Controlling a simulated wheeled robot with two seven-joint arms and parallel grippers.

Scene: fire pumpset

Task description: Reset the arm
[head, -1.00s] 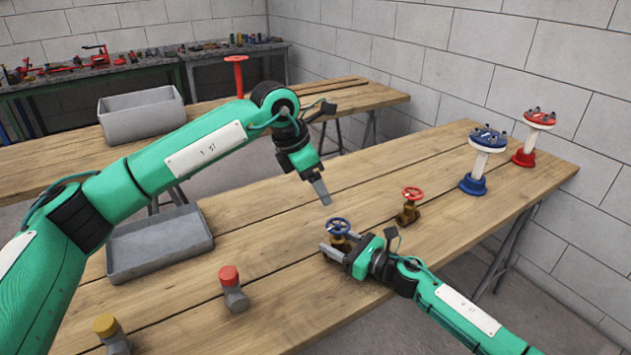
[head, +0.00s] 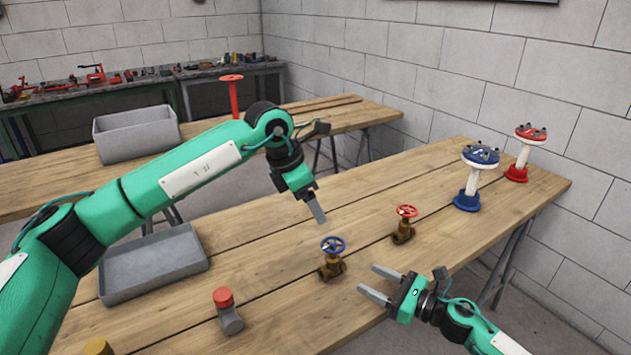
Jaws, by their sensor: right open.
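My left arm reaches in from the left. Its gripper (head: 318,211) points down above the table, left of the blue-wheeled valve. Its fingers overlap from this angle, so the opening is unclear, and nothing shows in them. My right gripper (head: 367,283) is open and empty by the table's front edge, to the right of the blue-wheeled brass valve (head: 332,268) and apart from it. The valve stands upright on the wooden table (head: 270,290). A red-wheeled brass valve (head: 403,228) stands farther back to the right.
A blue flanged stand (head: 468,190) and a red flanged stand (head: 521,160) are at the table's far right. A grey tray (head: 150,290) lies at left. A red-capped fitting (head: 229,318) stands in front. A grey bin (head: 138,140) sits on the table behind.

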